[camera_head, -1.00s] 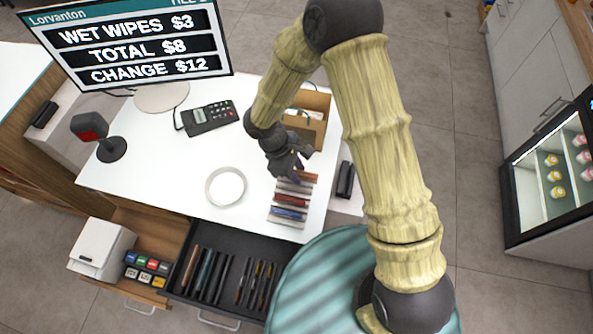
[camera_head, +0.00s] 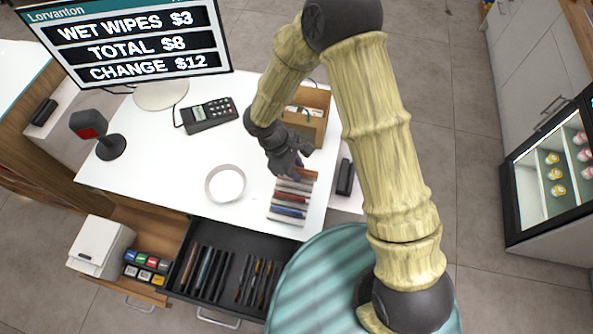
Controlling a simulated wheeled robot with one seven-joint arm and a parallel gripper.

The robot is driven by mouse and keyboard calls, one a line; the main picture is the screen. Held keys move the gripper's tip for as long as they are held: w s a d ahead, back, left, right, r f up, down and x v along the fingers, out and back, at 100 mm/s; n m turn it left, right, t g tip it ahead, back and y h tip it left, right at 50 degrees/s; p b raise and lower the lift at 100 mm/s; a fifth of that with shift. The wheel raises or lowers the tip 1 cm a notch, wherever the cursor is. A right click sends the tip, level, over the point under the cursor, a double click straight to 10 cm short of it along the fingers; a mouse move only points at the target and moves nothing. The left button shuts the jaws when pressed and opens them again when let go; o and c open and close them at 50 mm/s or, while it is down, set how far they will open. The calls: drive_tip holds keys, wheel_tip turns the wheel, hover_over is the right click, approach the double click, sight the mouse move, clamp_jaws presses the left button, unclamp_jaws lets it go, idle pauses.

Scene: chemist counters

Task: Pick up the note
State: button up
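A small rack (camera_head: 274,214) with a row of thin strips, brown, grey, red and blue, lies on the white counter; these look like notes, but I cannot read them. My gripper (camera_head: 296,171) is at the rack's far end, over or touching a brown-orange strip (camera_head: 307,174). Its fingers partly hide that strip. I cannot tell whether they are apart or closed on it. The open black drawer (camera_head: 240,240) below the counter holds several upright thin dark and brown items in compartments.
A round white dish (camera_head: 226,184) sits left of the rack. A card terminal (camera_head: 208,114), a scanner (camera_head: 95,130) and a price screen (camera_head: 125,45) stand farther back. A cardboard box (camera_head: 312,118) is behind my gripper. A dark device (camera_head: 345,178) stands right of the rack.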

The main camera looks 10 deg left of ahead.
idle(0.3)
clamp_jaws()
idle(0.3)
drive_tip(key=shift+r+p, duration=0.25)
drive_tip(key=shift+p, duration=0.05)
wheel_tip(320, 180, up, 10)
drive_tip(key=shift+b, duration=1.25)
drive_tip(key=shift+d+f, duration=0.1)
drive_tip(key=shift+d, duration=0.05)
